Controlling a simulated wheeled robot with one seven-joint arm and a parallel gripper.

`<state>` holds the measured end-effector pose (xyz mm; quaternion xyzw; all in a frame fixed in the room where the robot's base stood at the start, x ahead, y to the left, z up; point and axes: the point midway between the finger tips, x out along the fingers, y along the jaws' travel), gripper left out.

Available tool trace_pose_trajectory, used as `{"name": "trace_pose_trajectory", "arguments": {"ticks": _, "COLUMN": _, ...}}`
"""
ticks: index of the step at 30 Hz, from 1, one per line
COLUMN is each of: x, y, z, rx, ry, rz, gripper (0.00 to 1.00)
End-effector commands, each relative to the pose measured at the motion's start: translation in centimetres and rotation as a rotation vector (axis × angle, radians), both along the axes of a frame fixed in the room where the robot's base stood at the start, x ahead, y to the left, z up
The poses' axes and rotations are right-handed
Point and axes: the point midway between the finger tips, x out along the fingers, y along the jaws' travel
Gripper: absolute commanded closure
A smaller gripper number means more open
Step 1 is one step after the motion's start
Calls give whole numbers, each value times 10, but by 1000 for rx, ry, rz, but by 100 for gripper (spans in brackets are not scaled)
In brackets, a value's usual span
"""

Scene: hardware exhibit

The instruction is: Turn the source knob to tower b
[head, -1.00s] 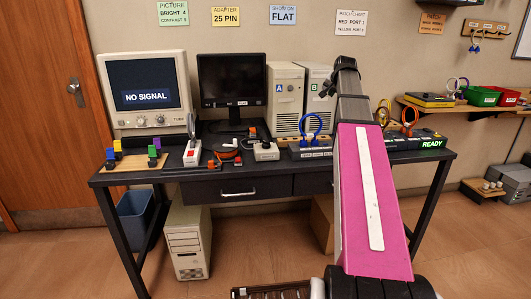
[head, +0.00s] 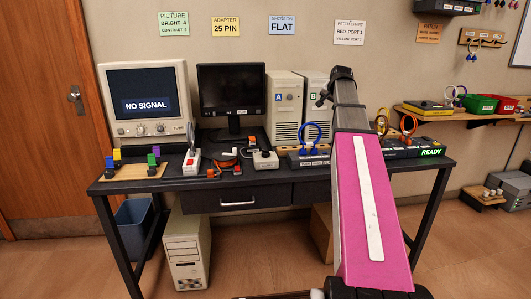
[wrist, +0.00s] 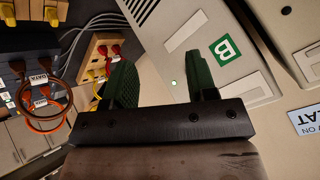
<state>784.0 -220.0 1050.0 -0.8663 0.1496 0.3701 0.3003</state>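A small white box (head: 265,160) with a dark top part, possibly the source knob's box, sits on the bench in front of tower A (head: 285,108); its pointer setting is too small to read. Tower B (head: 314,90), with a green B label, stands right of tower A, partly behind my arm. The label also shows in the wrist view (wrist: 224,49). My gripper (head: 322,98) is raised near tower B, above and right of the white box. In the wrist view my gripper (wrist: 162,75) has its two green fingers apart with nothing between them.
A CRT monitor (head: 146,72) reads NO SIGNAL; a dark flat monitor (head: 232,85) stands beside it. A blue cable loop (head: 312,132) rises from a port strip left of my arm. Orange and yellow cables (head: 407,122) stand at right. A power strip (head: 193,160) is at left.

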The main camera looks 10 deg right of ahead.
Motion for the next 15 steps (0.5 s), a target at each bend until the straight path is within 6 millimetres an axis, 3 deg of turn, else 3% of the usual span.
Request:
{"name": "trace_pose_trajectory", "arguments": {"ticks": 8, "x": -17, "y": 116, "z": -34, "rx": -1, "ry": 256, "rz": 136, "gripper": 38}}
{"name": "trace_pose_trajectory", "arguments": {"ticks": 15, "x": -56, "y": 221, "z": -59, "rx": -36, "ry": 528, "rz": 252, "gripper": 38}}
